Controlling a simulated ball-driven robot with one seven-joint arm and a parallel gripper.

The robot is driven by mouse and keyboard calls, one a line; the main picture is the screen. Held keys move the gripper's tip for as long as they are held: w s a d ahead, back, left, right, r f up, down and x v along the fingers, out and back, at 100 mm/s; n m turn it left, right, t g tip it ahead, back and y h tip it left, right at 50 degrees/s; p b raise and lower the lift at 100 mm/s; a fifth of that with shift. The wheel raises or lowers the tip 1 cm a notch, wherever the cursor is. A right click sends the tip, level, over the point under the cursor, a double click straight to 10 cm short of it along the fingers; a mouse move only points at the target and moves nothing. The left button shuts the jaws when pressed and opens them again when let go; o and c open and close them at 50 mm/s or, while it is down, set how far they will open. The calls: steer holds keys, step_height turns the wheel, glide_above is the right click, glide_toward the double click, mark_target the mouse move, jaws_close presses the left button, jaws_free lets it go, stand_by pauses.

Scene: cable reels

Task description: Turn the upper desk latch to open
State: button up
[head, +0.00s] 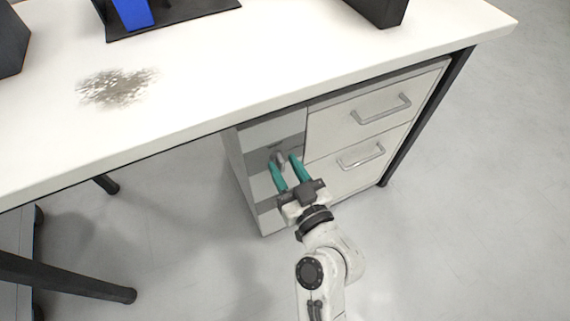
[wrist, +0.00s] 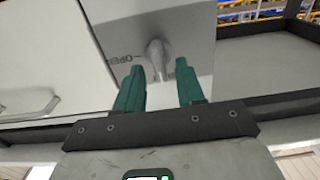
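The latch (head: 280,157) is a small grey handle on the narrow left panel of the desk's drawer unit. In the wrist view the latch (wrist: 157,55) sticks out from a pale grey panel, with a marking that looks like OPEN (wrist: 122,60) to its left. My gripper (head: 282,162) has two teal fingers and is open at the latch. In the wrist view my gripper (wrist: 160,68) has one fingertip on each side of the latch's end, with visible gaps. I cannot tell whether either finger touches it. No second latch is clearly visible.
The white desktop (head: 220,70) overhangs the panel closely above my gripper. Two drawers with bar handles, an upper one (head: 382,110) and a lower one (head: 361,156), are to the right. A black desk leg (head: 430,115) stands beyond them. The floor (head: 450,240) in front is clear.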

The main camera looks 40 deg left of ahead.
steer(key=shift+w+a, duration=0.15)
steer(key=shift+a, duration=0.3)
jaws_close()
steer(key=shift+m, duration=0.4)
steer(key=shift+w+d+f+m+p, duration=0.15)
steer(key=shift+m+p, duration=0.65)
steer(key=shift+m, duration=2.05)
steer(key=shift+w+f+m+p, duration=0.2)
steer(key=shift+m+p, duration=0.65)
steer(key=shift+m, duration=2.05)
steer(key=shift+w+d+f+m+p, duration=0.15)
steer(key=shift+m+p, duration=0.65)
steer(key=shift+m, duration=2.05)
steer(key=shift+f, duration=0.1)
